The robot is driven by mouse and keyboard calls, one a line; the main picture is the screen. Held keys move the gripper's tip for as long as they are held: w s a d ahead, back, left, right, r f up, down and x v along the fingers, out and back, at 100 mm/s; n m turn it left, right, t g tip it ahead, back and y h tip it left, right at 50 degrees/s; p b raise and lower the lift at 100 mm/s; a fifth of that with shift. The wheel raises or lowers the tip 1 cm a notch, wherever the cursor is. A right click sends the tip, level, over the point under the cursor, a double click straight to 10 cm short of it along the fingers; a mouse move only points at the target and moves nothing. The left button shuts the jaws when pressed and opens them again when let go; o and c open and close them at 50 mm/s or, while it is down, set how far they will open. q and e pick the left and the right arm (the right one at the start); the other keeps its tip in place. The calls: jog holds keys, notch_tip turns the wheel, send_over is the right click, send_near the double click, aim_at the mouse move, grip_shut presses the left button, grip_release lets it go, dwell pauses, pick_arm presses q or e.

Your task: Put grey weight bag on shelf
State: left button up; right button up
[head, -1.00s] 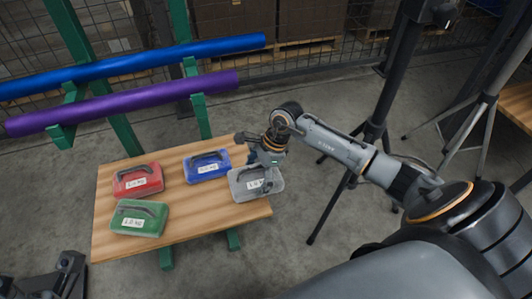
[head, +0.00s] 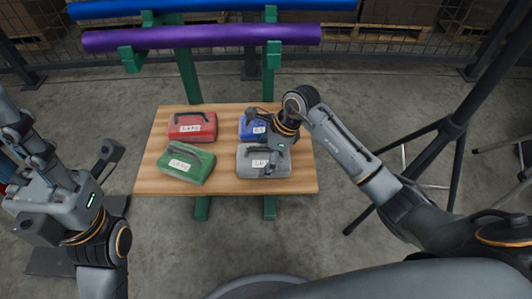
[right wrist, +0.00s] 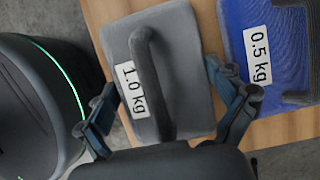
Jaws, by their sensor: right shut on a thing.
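The grey weight bag (head: 263,164), labelled 1.0 kg, is at the front right of the wooden board (head: 225,184). It fills the middle of the right wrist view (right wrist: 180,60). Any gap between the bag and the board cannot be made out. My left gripper (head: 70,190) is empty, its fingers apart, left of the board.
A blue bag (head: 251,129), labelled 0.5 kg in the right wrist view (right wrist: 280,50), lies behind the grey one. Red (head: 192,126) and green (head: 186,163) bags lie at left. Purple (head: 200,37) and blue (head: 210,7) tubes cross behind. A black stand (head: 460,95) is at right.

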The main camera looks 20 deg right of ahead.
jog(key=shift+f, duration=0.1)
jog(key=shift+f, duration=0.1)
jog(key=o, duration=1.5)
jog(key=shift+f, duration=0.1)
jog(key=shift+c, duration=0.2)
